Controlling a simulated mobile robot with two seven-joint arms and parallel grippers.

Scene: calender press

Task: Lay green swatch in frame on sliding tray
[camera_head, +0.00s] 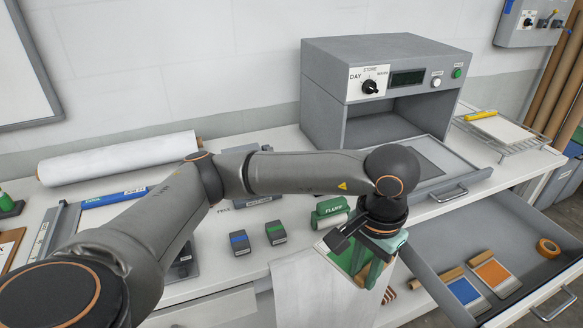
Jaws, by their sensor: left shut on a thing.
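My left gripper (370,268) reaches in from the left and is shut on the green swatch (344,256), a green panel with a pale border. It holds the swatch in front of the bench's front edge, beside the open drawer; the fingers hide part of it. The sliding tray (462,178) sticks out of the grey press (322,95), behind and to the right of the gripper. A darker grey rectangle, seemingly the frame (432,157), lies on the tray, partly hidden by my arm. My right gripper is not in view.
An open drawer (540,238) at lower right holds a blue swatch (464,291), an orange swatch (493,273) and orange tape (548,248). A green FLUFF roller (330,208) and two small dark blocks stand on the bench near the gripper. A wire rack (530,143) stands right of the press.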

